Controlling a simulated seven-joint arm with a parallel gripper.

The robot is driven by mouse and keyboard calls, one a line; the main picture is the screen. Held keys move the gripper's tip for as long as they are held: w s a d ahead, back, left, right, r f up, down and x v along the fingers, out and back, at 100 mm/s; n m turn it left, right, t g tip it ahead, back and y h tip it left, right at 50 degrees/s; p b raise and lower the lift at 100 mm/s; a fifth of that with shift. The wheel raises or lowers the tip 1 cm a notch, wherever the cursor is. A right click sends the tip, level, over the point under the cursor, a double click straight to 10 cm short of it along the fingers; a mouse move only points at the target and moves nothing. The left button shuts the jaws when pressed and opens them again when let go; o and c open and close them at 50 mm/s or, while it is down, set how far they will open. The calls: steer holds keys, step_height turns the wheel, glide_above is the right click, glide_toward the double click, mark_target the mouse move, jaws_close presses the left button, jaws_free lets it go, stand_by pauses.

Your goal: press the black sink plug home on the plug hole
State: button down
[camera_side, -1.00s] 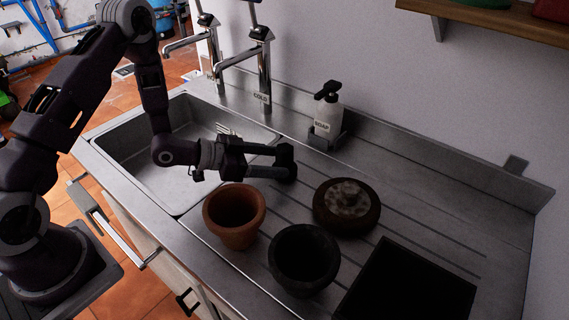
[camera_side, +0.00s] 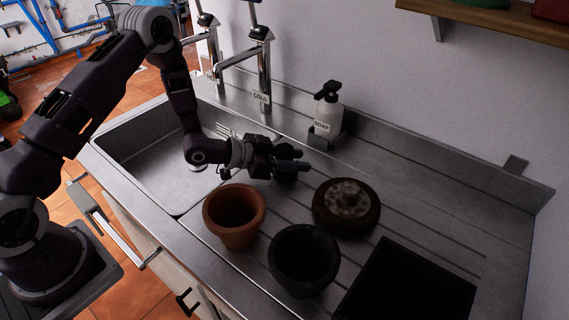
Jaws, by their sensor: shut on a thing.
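The black sink plug (camera_side: 285,175) is a small dark shape on the ribbed drainboard, right of the sink basin, mostly hidden under my fingers. My gripper (camera_side: 294,161) reaches over it from the left, with its fingers close together and shut on the plug. I cannot tell whether the plug touches the drainboard. The plug hole (camera_side: 200,168) shows as a pale round patch on the floor of the steel sink (camera_side: 168,188), partly hidden by my arm.
A terracotta pot (camera_side: 234,215), a dark pot (camera_side: 304,260) and a round brown lidded thing (camera_side: 346,206) stand in front and to the right. A soap bottle (camera_side: 328,112) and taps (camera_side: 264,75) line the back.

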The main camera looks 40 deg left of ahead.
step_height(320, 180, up, 10)
steer(key=c, duration=1.5)
jaws_free()
steer(key=c, duration=0.5)
steer(key=s+a+f+n+y, duration=0.1)
steer(key=a+f, duration=0.3)
steer(key=a, duration=0.7)
steer(key=s+a+f+n+t+y, duration=0.1)
steer(key=a+f+n+y, duration=0.2)
steer(key=a, duration=0.9)
steer(key=s+a+f+n+t+y, duration=0.1)
steer(key=a+f+n+y, duration=0.1)
steer(key=a+f, duration=0.4)
steer(key=shift+a+f+n+y, duration=0.2)
steer(key=shift+a+y, duration=0.15)
steer(key=shift+a, duration=1.1)
steer(key=shift+a+f+n+y, duration=0.2)
steer(key=shift+a+y, duration=0.15)
steer(key=shift+a, duration=1.1)
steer(key=shift+c, duration=0.2)
